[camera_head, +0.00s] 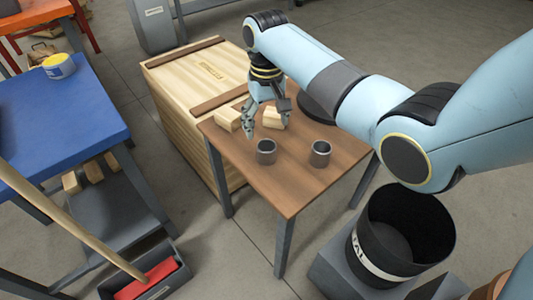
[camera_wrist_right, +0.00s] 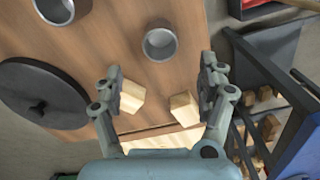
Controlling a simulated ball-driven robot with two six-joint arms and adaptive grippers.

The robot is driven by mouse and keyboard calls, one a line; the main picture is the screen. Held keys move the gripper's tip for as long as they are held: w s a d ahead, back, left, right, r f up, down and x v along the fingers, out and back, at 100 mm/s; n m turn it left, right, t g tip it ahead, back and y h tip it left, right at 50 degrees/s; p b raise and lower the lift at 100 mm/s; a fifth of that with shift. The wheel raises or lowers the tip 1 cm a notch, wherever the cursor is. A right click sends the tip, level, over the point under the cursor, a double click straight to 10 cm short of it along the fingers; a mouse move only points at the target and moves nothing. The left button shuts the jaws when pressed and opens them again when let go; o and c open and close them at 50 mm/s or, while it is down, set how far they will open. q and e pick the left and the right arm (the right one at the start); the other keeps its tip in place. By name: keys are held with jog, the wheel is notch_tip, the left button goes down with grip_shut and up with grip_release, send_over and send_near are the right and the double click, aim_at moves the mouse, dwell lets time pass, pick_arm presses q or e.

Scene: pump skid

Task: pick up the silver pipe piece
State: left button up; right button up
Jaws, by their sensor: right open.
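Two short grey metal pipe pieces stand upright on the small brown table (camera_head: 292,190). The left pipe piece (camera_head: 266,157) and the right pipe piece (camera_head: 320,158) look alike, with open tops. My right gripper (camera_head: 266,120) is open and empty, pointing down over the table behind the left piece. In the right wrist view, the nearer pipe piece (camera_wrist_right: 161,55) lies just ahead of the gap between the open fingers (camera_wrist_right: 160,66). The other piece (camera_wrist_right: 62,10) is cut off by the top edge there. My left gripper is out of view.
Two wooden blocks, one left (camera_head: 227,119) and one right (camera_head: 274,118), lie close to my right fingers. A wooden crate (camera_head: 185,75) stands behind. A black bin (camera_head: 384,262) stands at front right; the table's front is clear.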

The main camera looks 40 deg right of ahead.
jog(key=b, duration=0.1)
send_over(266, 149)
jog(key=s+a, duration=0.1)
jog(key=s, duration=0.1)
jog(key=f, duration=0.5)
jog(key=shift+w, duration=0.2)
notch_tip(266, 149, down, 5)
jog(key=shift+f+b, duration=0.1)
jog(key=shift+b, duration=1.1)
jog(key=shift+c, duration=0.4)
jog(key=c, duration=1.3)
jog(key=shift+o, duration=0.2)
jog(key=shift+r, duration=0.25)
